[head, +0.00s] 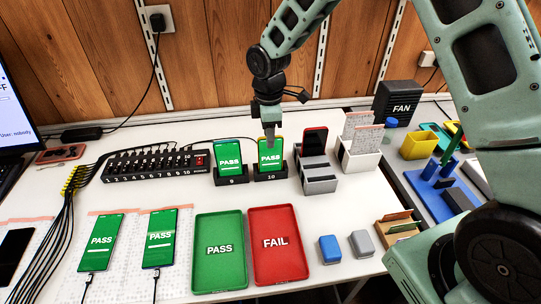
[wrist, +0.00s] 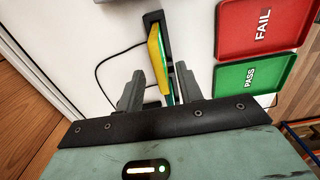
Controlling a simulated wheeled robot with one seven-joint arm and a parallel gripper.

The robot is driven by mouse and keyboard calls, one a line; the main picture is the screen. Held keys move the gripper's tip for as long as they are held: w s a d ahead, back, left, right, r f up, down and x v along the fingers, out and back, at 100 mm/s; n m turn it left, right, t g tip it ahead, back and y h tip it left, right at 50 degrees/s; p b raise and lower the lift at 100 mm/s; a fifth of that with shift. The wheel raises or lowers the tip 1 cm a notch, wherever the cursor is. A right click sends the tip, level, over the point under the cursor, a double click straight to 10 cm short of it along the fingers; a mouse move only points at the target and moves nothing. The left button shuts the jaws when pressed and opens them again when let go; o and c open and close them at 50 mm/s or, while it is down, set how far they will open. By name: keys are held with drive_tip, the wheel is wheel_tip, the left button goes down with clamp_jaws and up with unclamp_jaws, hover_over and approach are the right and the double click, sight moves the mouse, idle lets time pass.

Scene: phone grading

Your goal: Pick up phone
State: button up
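A phone with a yellow edge and a green PASS screen (head: 270,158) stands upright in the black dock marked 10 (head: 271,175). In the wrist view the phone's yellow edge (wrist: 157,55) points toward my gripper (wrist: 160,82). My gripper is open, with one finger on each side of the phone's near end and visible gaps to it. In the head view my gripper (head: 269,136) is right above that phone. A second PASS phone (head: 229,156) stands in the dock marked 9. Two more PASS phones (head: 100,243) (head: 161,240) lie flat on mats at the left.
A green PASS tray (head: 219,278) and a red FAIL tray (head: 275,273) lie at the front. A grey rack (head: 318,172) with a dark red-edged phone stands close right of dock 10. A black numbered hub (head: 155,168) and cables are to the left.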

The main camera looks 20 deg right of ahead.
sight(270, 150)
drive_tip(key=shift+d+f+p, duration=0.2)
drive_tip(key=shift+f+p, duration=0.4)
drive_tip(key=shift+f, duration=2.5)
clamp_jaws()
